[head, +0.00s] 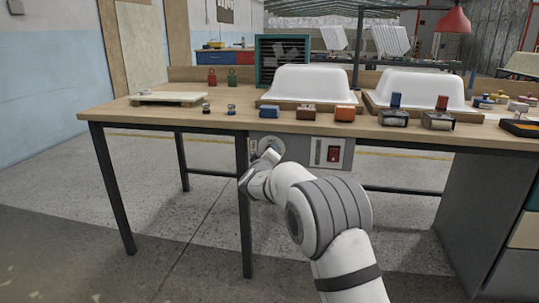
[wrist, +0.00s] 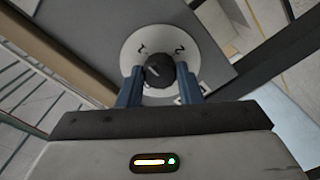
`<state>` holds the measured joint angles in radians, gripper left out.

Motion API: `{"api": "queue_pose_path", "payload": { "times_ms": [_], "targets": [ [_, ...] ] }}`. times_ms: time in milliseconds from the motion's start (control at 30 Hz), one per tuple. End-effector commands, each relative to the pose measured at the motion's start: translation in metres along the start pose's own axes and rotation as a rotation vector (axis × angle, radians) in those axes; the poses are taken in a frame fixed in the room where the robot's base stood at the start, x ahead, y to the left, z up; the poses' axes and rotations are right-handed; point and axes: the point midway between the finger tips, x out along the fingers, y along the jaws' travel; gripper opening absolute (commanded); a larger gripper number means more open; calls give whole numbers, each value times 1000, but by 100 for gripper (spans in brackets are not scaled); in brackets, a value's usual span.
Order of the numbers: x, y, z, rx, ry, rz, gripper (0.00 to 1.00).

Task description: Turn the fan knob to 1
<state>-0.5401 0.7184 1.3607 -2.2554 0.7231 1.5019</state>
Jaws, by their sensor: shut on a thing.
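The fan knob is a dark round knob (wrist: 158,68) on a white dial plate (wrist: 138,45), centred in the upper wrist view. Marks that look like 1 and 2 stand on the plate's far side, left and right of the knob. A light pointer mark shows on the knob, but I cannot tell exactly which number it faces. The blue fingers of my gripper (wrist: 160,74) are on either side of the knob, shut on it. In the head view, the dial plate (head: 271,142) is on a grey panel under the table's front edge, partly hidden by my gripper (head: 267,157).
A red switch (head: 333,153) sits right of the dial on the panel. A teal fan box (head: 283,50) stands on the table (head: 180,116) behind white tub shells (head: 308,84). Coloured blocks line the front edge. A table leg (head: 243,215) is close to my gripper.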

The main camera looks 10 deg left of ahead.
Motion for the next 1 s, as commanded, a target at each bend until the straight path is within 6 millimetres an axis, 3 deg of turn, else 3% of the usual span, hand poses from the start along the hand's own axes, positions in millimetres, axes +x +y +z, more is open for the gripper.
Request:
{"api": "queue_pose_path", "payload": {
  "times_ms": [300,333,567,833,1000],
  "targets": [
    [0,-2,2,-1,-3,-4,9],
    [0,-2,2,-1,-3,-4,34],
    [0,-1,1,-1,-2,-2,53],
    [-2,0,0,-1,0,-1,54],
    [-17,0,-1,-2,0,-3,54]
  ]
}}
